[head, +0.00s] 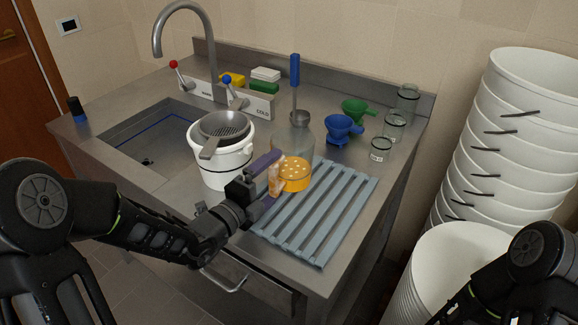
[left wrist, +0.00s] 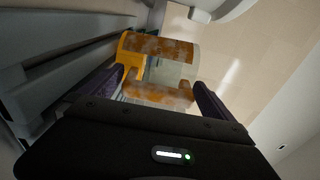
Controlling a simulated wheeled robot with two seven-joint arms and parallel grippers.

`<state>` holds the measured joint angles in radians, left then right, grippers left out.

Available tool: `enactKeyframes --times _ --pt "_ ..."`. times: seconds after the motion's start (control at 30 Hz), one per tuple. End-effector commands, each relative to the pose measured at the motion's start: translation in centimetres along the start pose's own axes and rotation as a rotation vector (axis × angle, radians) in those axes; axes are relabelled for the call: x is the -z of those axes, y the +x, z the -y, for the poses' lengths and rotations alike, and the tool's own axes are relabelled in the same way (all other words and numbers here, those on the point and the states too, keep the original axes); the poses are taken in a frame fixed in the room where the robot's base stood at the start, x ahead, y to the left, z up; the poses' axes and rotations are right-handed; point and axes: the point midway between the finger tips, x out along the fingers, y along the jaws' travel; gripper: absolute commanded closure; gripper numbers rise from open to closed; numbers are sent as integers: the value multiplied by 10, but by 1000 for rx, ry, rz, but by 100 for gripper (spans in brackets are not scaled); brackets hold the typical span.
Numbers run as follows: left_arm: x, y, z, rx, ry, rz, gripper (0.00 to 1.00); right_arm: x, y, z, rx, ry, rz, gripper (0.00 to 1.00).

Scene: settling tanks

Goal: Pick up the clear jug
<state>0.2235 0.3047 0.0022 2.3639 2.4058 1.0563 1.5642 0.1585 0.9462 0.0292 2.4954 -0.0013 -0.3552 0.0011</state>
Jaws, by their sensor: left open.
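Part of the jug's side is hidden by the gripper. In the left wrist view the jug (left wrist: 158,48), banded orange and clear, shows ahead of and between the two fingers of my left gripper (left wrist: 160,88). I cannot tell whether a finger touches it. My right gripper is out of view.
A white bucket (head: 228,169) with a steel strainer (head: 224,124) stands left of the jug. The slatted rack (head: 318,215) lies to the right. Blue (head: 342,126) and green (head: 357,108) funnels, glass jars (head: 381,149) and a blue-handled ladle (head: 295,72) stand behind.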

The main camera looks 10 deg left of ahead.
Motion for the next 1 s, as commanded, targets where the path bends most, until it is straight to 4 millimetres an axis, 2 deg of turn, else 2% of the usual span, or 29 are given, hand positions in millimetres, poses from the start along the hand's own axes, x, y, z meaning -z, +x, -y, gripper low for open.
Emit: enactKeyframes --times 0.27,1.0 --pt "0 0 0 0 0 0 1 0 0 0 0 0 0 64" --pt "0 0 0 -1 0 0 61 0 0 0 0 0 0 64"
